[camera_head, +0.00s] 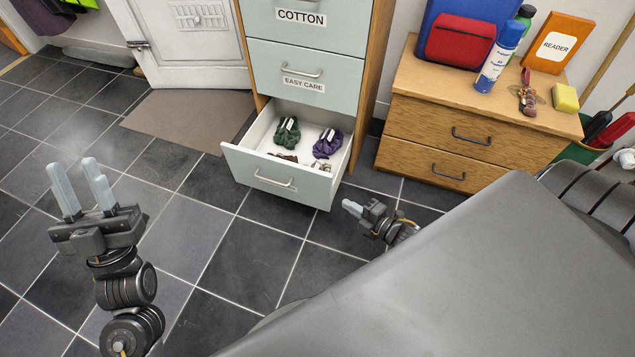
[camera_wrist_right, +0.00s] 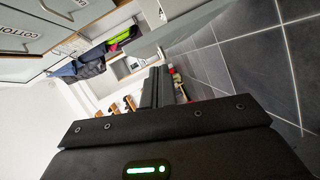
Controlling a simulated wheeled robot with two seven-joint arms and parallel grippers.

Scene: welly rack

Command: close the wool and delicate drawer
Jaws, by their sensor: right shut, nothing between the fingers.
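The bottom drawer (camera_head: 260,181) of the pale grey-green drawer unit is pulled out. Inside lie a green bundle (camera_head: 287,130), a purple bundle (camera_head: 328,143) and other small items partly hidden by the front. My left gripper (camera_head: 82,190) is open and empty over the floor, well left of the drawer. My right gripper (camera_head: 352,208) is shut and empty, just right of the drawer's front corner. In the right wrist view its closed fingers (camera_wrist_right: 158,88) point past a pale panel.
The easy care drawer (camera_head: 305,76) and cotton drawer (camera_head: 310,22) above are shut. A wooden chest (camera_head: 470,125) bearing a red case, a spray can and a sponge stands at right. A brown mat (camera_head: 190,120) lies left. The tiled floor before the drawer is clear.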

